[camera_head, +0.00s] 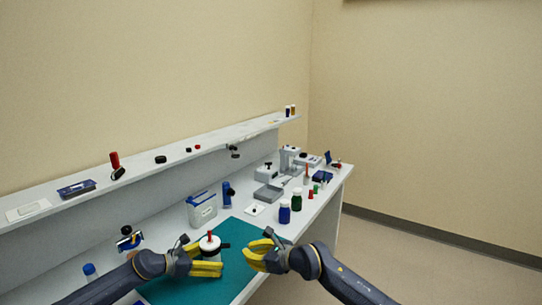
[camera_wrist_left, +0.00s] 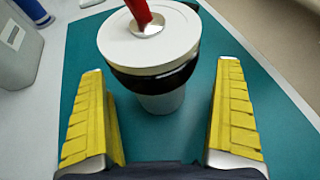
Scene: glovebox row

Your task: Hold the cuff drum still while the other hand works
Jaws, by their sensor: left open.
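The cuff drum (camera_head: 209,246) is a white upright cylinder with a black band and a red handle on its round top. It stands on the teal mat (camera_head: 238,227). In the left wrist view the drum (camera_wrist_left: 150,50) is upright ahead of my left gripper (camera_wrist_left: 160,80), whose yellow fingers are wide apart on either side of it, not touching it. In the head view my left gripper (camera_head: 213,262) is beside the drum and partly hides it. My right gripper (camera_head: 250,253) is to the right of the drum, its yellow fingers apart and empty.
A white container with a blue top (camera_head: 202,212) stands behind the drum. A blue bottle (camera_head: 284,211) and a dark green bottle (camera_head: 297,199) stand at the right, near grey equipment (camera_head: 268,193). A raised shelf (camera_head: 140,173) runs along the back. The mat around the drum is mostly clear.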

